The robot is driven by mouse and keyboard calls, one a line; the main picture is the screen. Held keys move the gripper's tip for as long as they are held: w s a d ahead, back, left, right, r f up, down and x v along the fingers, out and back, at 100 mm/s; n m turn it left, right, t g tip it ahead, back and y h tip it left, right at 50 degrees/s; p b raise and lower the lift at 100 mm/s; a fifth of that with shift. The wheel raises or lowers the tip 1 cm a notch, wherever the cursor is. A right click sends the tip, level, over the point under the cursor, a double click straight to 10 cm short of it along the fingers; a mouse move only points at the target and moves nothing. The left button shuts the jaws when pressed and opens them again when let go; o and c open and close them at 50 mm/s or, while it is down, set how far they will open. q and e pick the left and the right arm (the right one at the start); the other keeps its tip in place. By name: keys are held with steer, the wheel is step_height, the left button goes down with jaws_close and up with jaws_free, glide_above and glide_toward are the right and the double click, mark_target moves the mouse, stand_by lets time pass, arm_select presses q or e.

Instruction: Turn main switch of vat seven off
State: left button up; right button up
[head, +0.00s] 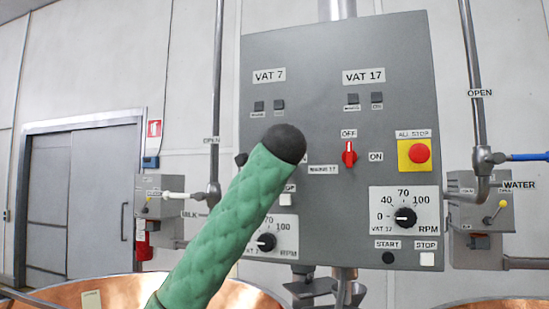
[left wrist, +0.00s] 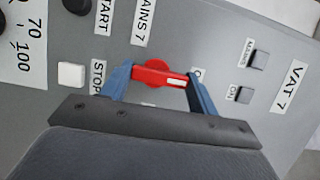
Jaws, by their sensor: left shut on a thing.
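The red main switch of vat seven (left wrist: 152,70) is in the left wrist view, on the grey panel beside the MAINS 7 label (left wrist: 144,20). My left gripper (left wrist: 160,76) is shut on it, with one blue finger at each end of the red handle. The handle's white mark lies toward the right finger, on the VAT 7 side. A label starting with O there is partly hidden. In the head view my green-sleeved left arm covers this switch; the VAT 7 label (head: 269,76) shows above it. My right gripper is in neither view.
The VAT 17 red switch (head: 349,154) stands upright under its OFF label. The red ALL STOP button (head: 419,152) is at the panel's right. A white STOP button (left wrist: 72,74) is close to my left finger. Copper vats (head: 110,291) stand below the panel.

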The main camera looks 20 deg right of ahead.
arm_select(q)
steer(key=shift+f, duration=0.1)
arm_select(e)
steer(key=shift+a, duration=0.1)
arm_select(q)
steer(key=o, duration=1)
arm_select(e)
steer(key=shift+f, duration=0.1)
arm_select(q)
steer(key=b+v, duration=0.2)
steer(key=v, duration=0.5)
steer(key=shift+s+a, duration=0.1)
steer(key=shift+s, duration=0.25)
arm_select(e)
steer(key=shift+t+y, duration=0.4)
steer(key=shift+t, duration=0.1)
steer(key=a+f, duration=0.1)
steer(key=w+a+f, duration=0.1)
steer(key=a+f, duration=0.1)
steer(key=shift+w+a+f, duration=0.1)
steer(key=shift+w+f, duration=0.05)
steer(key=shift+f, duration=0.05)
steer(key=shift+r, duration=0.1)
